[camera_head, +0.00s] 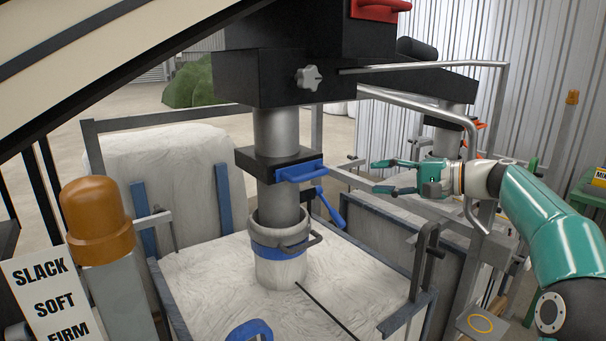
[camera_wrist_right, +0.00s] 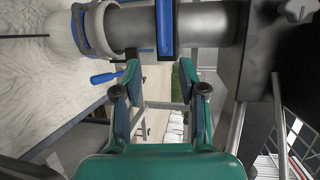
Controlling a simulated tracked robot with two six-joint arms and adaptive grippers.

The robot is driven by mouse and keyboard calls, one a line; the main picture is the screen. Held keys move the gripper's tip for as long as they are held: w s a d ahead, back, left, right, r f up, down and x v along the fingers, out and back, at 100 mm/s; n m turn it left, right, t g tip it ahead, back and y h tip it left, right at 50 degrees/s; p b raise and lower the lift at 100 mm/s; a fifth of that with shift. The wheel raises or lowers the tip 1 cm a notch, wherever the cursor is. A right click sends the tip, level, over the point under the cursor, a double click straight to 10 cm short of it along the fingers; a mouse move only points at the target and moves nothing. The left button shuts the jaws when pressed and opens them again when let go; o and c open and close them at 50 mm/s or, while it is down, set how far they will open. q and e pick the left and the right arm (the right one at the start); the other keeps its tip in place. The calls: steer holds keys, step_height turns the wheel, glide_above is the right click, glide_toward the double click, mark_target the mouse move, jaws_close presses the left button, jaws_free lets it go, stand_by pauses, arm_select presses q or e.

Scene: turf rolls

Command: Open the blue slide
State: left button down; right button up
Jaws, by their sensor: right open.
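The blue slide (camera_head: 300,171) shows as a blue handle on a black block around the grey vertical pipe (camera_head: 277,130). In the right wrist view it is a blue bar (camera_wrist_right: 165,28) across the pipe at the top. My right gripper (camera_head: 376,176) is open and empty, to the right of the slide and apart from it, its fingers pointing toward the pipe. In the right wrist view the gap between the fingertips (camera_wrist_right: 162,76) lies just below the blue bar. I cannot tell how far the slide is pushed in. My left gripper is not in view.
A blue lever (camera_head: 329,207) hangs below the slide, beside the pipe. A white bag (camera_head: 280,269) is around the pipe's lower end, above a large pale filled sack (camera_head: 215,285). Grey metal rails (camera_head: 430,102) stand near my right arm. An orange-capped post (camera_head: 97,220) stands at left.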

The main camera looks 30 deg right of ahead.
mark_target(314, 177)
steer(key=p+x, duration=0.2)
steer(key=x, duration=1.5)
steer(key=shift+a+p, duration=0.3)
steer(key=shift+p, duration=0.05)
steer(key=shift+f, duration=0.1)
jaws_close()
